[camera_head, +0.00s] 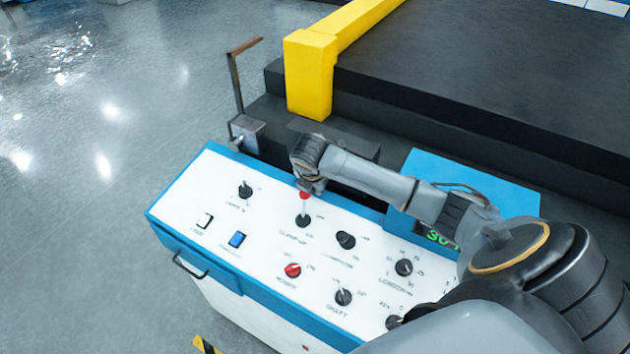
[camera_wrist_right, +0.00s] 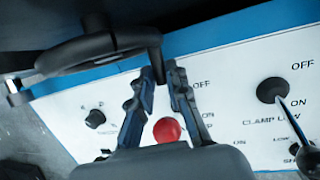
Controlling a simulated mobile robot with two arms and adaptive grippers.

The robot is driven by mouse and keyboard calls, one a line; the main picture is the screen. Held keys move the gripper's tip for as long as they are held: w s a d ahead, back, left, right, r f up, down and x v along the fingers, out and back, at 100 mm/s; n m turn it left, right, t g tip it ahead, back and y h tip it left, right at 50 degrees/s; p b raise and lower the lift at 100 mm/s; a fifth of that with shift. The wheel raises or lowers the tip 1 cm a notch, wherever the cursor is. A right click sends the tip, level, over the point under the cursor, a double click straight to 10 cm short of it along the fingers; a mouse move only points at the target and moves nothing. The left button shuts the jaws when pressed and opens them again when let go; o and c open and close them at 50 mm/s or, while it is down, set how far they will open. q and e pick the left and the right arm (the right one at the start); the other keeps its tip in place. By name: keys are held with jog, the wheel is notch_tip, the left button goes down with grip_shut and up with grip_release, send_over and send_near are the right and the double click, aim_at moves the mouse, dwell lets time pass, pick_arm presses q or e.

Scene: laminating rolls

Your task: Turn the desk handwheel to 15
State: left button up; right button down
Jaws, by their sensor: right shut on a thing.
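A dark handwheel (camera_wrist_right: 75,52) shows at the upper left of the right wrist view, seen nearly edge-on above the desk's blue edge. Its grip comes down between the fingertips of my right gripper (camera_wrist_right: 162,75), which is shut on it. In the head view my right gripper (camera_head: 312,186) is at the desk's back edge, and I cannot make out the wheel there. The display (camera_head: 440,237) shows green digits starting with 30, partly hidden by my arm. My left gripper is not in view.
The white control desk (camera_head: 215,175) carries several knobs and switches. A red ball-topped lever (camera_head: 303,197) stands close below my right gripper; its ball (camera_wrist_right: 167,130) also shows in the wrist view. A crank handle (camera_head: 236,85) and yellow frame (camera_head: 310,75) stand behind. Floor at left is clear.

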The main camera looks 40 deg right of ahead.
aim_at(312, 191)
jog(key=f+t+y, duration=0.1)
jog(key=t, duration=0.1)
jog(key=shift+w+f+t+b, duration=0.1)
jog(key=shift+f+t+b, duration=0.05)
jog(key=shift+t+b, duration=0.2)
jog(key=shift+w+a+f+m+t+b, duration=0.15)
jog(key=shift+f+m+t+b, duration=0.25)
jog(key=shift+t+b, duration=0.3)
jog(key=t+b, duration=0.1)
jog(key=w+t+y+b, duration=0.1)
jog(key=t+b, duration=0.1)
jog(key=shift+a+f+m, duration=0.2)
jog(key=shift+f+m, duration=0.2)
jog(key=shift+w+r+t+y+b, duration=0.15)
jog(key=shift+t+y+b, duration=0.15)
jog(key=shift+t+b, duration=0.45)
jog(key=c, duration=1.3)
grip_release()
